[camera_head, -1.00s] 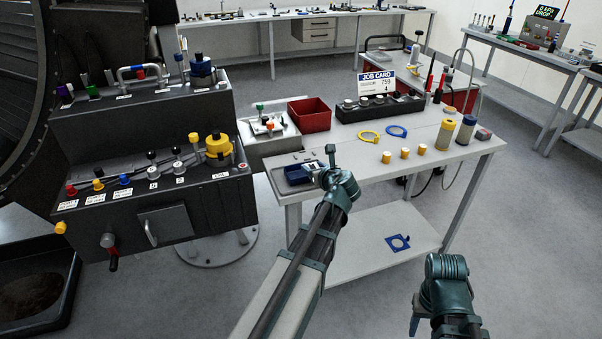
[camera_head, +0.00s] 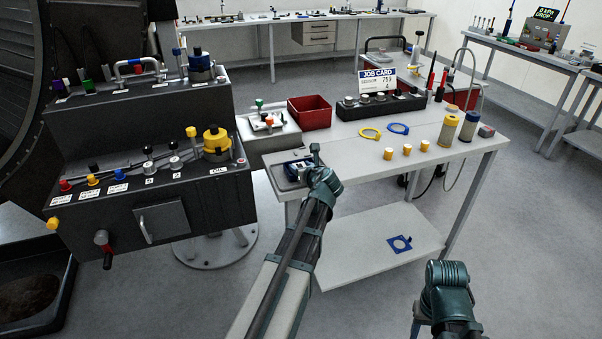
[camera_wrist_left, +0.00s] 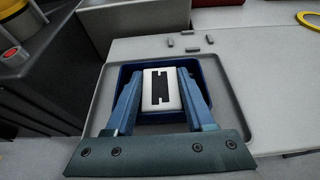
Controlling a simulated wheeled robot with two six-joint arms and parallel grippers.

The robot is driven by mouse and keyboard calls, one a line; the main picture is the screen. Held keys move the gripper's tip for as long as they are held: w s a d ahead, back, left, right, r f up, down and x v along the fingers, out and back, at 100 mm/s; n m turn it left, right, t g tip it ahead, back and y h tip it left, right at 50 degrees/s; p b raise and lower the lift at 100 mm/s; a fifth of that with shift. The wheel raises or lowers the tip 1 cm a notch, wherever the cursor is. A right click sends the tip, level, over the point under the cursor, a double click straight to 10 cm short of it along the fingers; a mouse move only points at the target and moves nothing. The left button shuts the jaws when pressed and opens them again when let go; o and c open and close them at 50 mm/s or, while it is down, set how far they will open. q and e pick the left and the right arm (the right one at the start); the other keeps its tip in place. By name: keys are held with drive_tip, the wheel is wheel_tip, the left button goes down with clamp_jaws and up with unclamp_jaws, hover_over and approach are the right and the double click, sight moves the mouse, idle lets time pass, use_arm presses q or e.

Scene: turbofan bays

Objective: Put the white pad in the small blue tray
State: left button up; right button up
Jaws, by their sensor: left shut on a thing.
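The white pad (camera_wrist_left: 174,92), a small white block with a black mark on top, is in the left wrist view between the fingers of my left gripper (camera_wrist_left: 160,88). That gripper is shut on it. The pad is over or inside the small blue tray (camera_wrist_left: 206,82), within its walls as seen from above; I cannot tell whether it touches the floor. In the head view my left gripper (camera_head: 313,160) is at the blue tray (camera_head: 291,168) and mostly hides the pad. My right arm shows at the lower right; its fingertips are not clear.
The blue tray sits in a shallow grey tray (camera_wrist_left: 238,122) on the bench corner, with small grey pieces behind it. A red bin (camera_head: 310,113), yellow ring (camera_head: 370,134), blue ring (camera_head: 398,129) and yellow-topped pieces stand farther along. The dark control console (camera_head: 150,185) is left.

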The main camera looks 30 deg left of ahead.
use_arm(q)
drive_tip(key=shift+r, duration=0.1)
drive_tip(key=shift+f, duration=0.25)
drive_tip(key=o, duration=1)
drive_tip(key=shift+r, duration=0.1)
drive_tip(key=shift+o, duration=0.2)
drive_tip(key=shift+r, duration=0.25)
drive_tip(key=p+v, duration=0.4)
drive_tip(key=v, duration=0.8)
drive_tip(key=shift+p, duration=0.4)
